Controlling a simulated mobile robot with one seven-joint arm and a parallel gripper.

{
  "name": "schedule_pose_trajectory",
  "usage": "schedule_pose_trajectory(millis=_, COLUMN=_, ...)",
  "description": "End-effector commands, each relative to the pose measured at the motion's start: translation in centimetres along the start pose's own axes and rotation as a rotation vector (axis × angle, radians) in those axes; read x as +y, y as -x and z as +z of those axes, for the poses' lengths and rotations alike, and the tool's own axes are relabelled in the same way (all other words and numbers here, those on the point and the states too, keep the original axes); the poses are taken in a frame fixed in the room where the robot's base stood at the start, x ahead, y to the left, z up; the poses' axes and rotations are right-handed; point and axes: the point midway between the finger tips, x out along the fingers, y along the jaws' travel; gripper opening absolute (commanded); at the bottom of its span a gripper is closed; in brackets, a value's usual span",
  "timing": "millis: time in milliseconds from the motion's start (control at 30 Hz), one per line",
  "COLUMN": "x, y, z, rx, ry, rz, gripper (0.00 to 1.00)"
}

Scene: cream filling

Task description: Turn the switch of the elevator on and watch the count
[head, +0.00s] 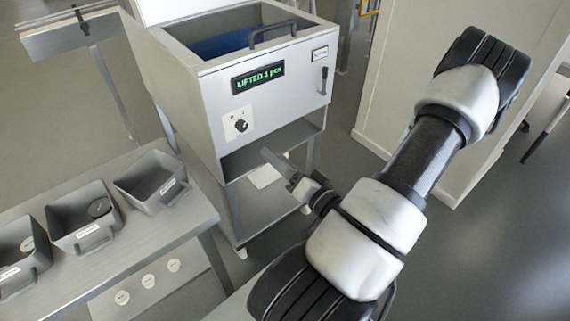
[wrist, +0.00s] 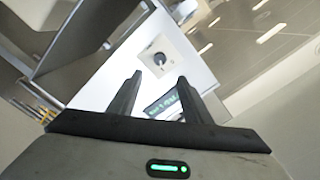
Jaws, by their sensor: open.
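The elevator (head: 262,75) is a pale grey metal box with an open top and a blue interior. Its switch, a black rotary knob (head: 240,125) on a white plate, is on the front face; it also shows in the wrist view (wrist: 160,58). A display (head: 258,78) above the knob reads "LIFTED" with a count in green, its digit hard to read. The display partly shows between my fingers in the wrist view (wrist: 163,104). My gripper (head: 266,153) is open and empty, below and right of the knob and apart from it. The knob's exact setting is too small to tell.
Grey bins (head: 84,217) with labels stand on a table at the left, some holding round dark or pale pieces. Several white discs (head: 148,281) lie below the table. A black lever (head: 323,80) is on the elevator's right front. A pale wall panel (head: 395,90) stands behind my arm.

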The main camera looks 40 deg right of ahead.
Motion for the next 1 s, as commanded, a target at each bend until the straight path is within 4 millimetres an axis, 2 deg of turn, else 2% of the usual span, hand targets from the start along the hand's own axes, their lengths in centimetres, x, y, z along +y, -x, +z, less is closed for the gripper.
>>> schedule_pose_trajectory(millis=100, x=-0.1, y=1.6, z=-0.2, rx=0.001, ry=-0.001, rz=0.003, gripper=0.45)
schedule_pose_trajectory(millis=333, x=0.0, y=2.6, z=0.0, rx=-0.001, ry=0.000, rz=0.000, gripper=0.45)
schedule_pose_trajectory(millis=833, x=0.0, y=2.5, z=0.0, rx=-0.003, ry=0.002, rz=0.001, gripper=0.45)
schedule_pose_trajectory(millis=1000, x=0.7, y=0.8, z=1.5, rx=-0.145, ry=0.109, rz=0.051, gripper=0.45)
